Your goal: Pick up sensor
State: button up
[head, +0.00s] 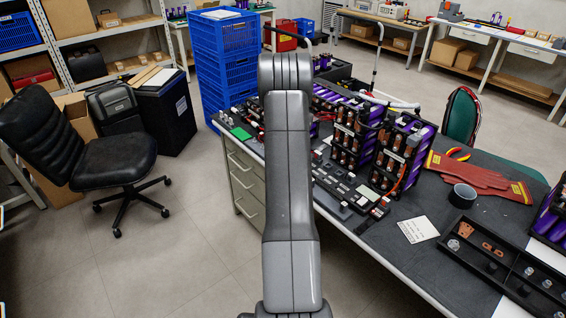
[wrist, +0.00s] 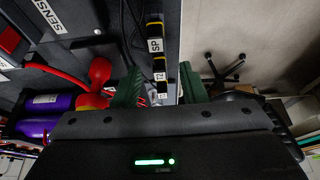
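My gripper (wrist: 160,87) shows in the wrist view with two green fingers spread apart, so it is open. A narrow black strip with small labels (wrist: 156,45) lies beyond and between the fingers along the bench edge. I cannot tell whether anything touches the fingers. A white label beginning "SENS" (wrist: 48,15) is at the upper left of the wrist view, on a dark surface. I cannot pick out the sensor itself with certainty. In the head view my arm hides my gripper and part of the bench.
The dark bench (head: 375,235) holds purple battery modules (head: 400,150), red gloves (head: 475,177), a tape roll (head: 462,196) and a black parts tray (head: 480,262). Blue crates (head: 222,65) stand behind it. An office chair (head: 100,150) is at left. The floor between is clear.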

jog(key=shift+c, duration=0.5)
grip_shut()
notch_tip(320, 180, up, 10)
jog(key=b, duration=0.1)
jog(key=shift+r, duration=0.1)
dwell(0.4)
jog(key=shift+r+p, duration=0.65)
jog(key=shift+r, duration=0.7)
